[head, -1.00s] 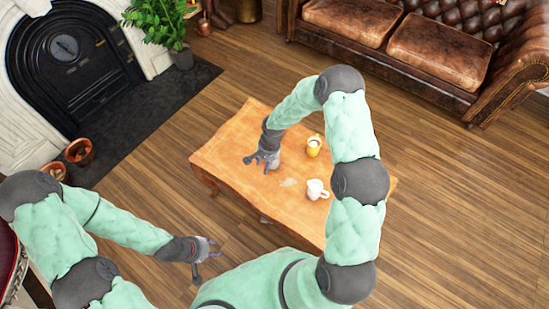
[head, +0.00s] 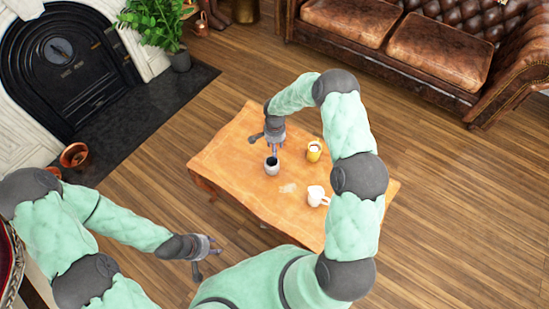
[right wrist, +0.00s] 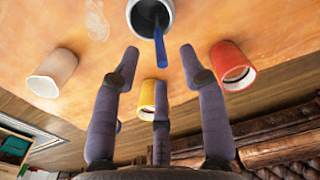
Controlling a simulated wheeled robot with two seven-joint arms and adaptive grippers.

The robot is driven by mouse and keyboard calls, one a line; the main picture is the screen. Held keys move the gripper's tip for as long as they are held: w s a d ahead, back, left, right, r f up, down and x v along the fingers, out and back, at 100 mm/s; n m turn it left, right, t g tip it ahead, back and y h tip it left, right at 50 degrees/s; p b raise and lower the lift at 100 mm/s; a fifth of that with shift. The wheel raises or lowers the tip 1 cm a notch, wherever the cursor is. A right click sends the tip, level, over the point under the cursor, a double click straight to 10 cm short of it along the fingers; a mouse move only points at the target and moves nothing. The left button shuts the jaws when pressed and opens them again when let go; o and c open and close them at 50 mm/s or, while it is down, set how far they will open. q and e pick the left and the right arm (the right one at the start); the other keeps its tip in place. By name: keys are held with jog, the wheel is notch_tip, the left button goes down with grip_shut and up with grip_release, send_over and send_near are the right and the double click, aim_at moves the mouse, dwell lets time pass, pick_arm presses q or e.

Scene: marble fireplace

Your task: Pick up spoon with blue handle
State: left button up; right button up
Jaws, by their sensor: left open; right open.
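The spoon's blue handle (right wrist: 160,50) shows in the right wrist view. It sticks out over the rim of a grey-white cup (right wrist: 140,22) with a dark inside. The same cup (head: 271,169) stands on the wooden table in the head view, where I cannot make out the spoon. My right gripper (head: 270,143) is open and empty just behind the cup. In the right wrist view the handle appears between the spread fingertips (right wrist: 159,58), but I cannot tell if they touch. My left gripper (head: 205,254) is open and empty, off the table's near left side.
On the table (head: 240,145) stand a yellow mug (head: 314,154) and a white mug (head: 315,196). The right wrist view also shows a red cup (right wrist: 225,60). The fireplace (head: 65,70) and a leather sofa (head: 430,55) stand beyond open floor.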

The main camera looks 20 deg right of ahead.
aim_at(274, 159)
notch_tip(274, 159, down, 4)
jog(key=shift+f+b, duration=0.25)
jog(key=shift+b, duration=0.6)
grip_shut()
